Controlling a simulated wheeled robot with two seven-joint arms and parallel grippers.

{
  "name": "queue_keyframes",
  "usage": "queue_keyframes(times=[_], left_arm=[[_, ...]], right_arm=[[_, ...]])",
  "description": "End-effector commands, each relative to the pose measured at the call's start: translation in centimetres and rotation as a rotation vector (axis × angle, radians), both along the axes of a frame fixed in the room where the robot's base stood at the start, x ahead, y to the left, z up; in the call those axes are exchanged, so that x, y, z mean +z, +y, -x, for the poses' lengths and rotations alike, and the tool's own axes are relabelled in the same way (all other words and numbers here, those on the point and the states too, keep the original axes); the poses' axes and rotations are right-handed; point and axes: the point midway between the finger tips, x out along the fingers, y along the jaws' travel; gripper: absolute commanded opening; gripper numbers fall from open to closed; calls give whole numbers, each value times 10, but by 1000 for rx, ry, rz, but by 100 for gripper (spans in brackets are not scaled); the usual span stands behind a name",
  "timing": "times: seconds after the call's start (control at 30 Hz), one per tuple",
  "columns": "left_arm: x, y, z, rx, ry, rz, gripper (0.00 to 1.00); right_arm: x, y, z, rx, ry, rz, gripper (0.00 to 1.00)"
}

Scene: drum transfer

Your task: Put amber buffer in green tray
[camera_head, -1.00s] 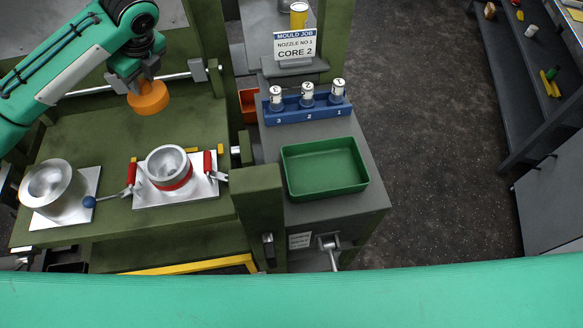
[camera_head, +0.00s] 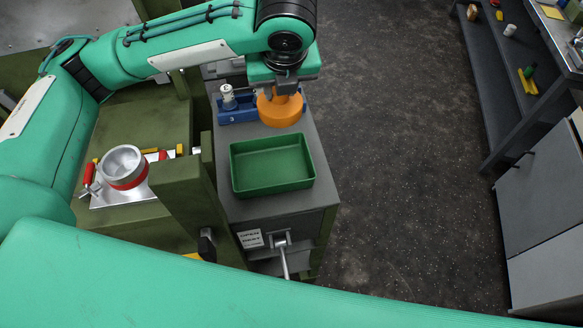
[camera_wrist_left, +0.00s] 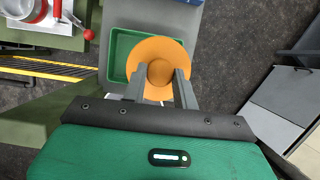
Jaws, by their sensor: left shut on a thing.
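The amber buffer (camera_head: 279,108) is a thick orange disc with a round raised middle. My left gripper (camera_head: 285,87) is shut on it and holds it above the cabinet, behind the green tray. The buffer also shows in the left wrist view (camera_wrist_left: 158,66), between the two fingers of the gripper (camera_wrist_left: 160,78). The green tray (camera_head: 272,183) is a shallow, empty rectangular tray on the grey cabinet top. In the left wrist view the tray (camera_wrist_left: 117,60) is partly hidden by the buffer. My right gripper is not in view.
A blue numbered rack (camera_head: 234,115) stands behind the tray, with one silver part visible; my arm and the buffer cover the rest. A silver cup with a red band (camera_head: 124,168) sits on a plate at left. A green post (camera_head: 190,200) stands left of the cabinet.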

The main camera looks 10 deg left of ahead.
Motion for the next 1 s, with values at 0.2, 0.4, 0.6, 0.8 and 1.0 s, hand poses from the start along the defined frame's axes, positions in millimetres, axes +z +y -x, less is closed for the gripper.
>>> queue_keyframes(times=[0.2, 0.4, 0.6, 0.8, 1.0], left_arm=[[-28, -1, 2, -7, 6, 1, 0], [-67, -1, 2, -5, 7, -1, 0], [-120, 0, 3, -5, 6, -1, 0], [-151, -1, 1, -5, 1, -1, 0], [-165, -1, 2, -5, 1, 0, 0]], right_arm=[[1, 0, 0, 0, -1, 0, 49], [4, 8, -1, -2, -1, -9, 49], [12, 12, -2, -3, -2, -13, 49], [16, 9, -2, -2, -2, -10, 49], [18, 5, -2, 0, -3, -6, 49]])
